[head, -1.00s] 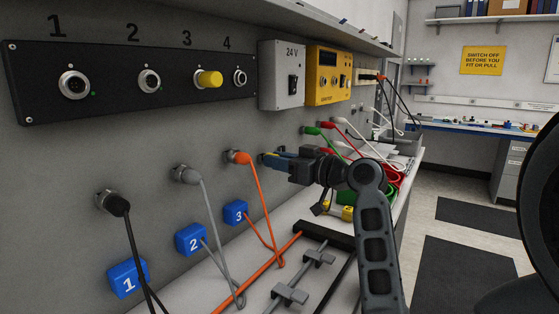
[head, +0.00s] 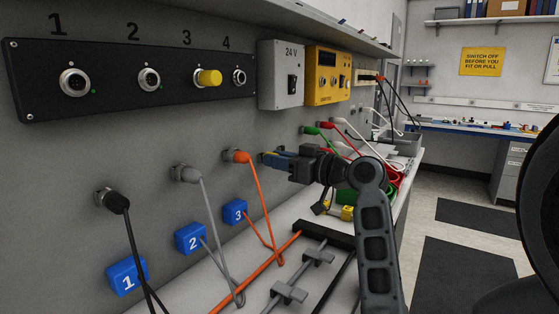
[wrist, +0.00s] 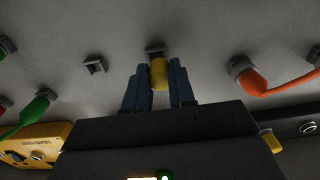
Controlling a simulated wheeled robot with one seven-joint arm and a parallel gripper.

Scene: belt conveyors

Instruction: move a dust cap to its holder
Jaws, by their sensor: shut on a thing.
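My gripper (head: 270,158) has its blue fingers close to the wall, right of the orange plug, in the head view. In the wrist view a yellow dust cap (wrist: 159,74) is between the two fingers, and my gripper is shut on it. The cap's far end is at a dark square holder (wrist: 154,50) on the wall; I cannot tell whether it is seated or only touching. In the head view the fingers hide this cap. Another yellow cap (head: 208,78) covers socket 3 of the black panel (head: 110,100).
An orange plug (head: 240,157) with its cable is parked close to my fingers. Grey (head: 188,174) and black (head: 115,203) plugs hang farther left. An empty square holder (wrist: 94,65) shows in the wrist view. A yellow tester (head: 328,75) is above my gripper.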

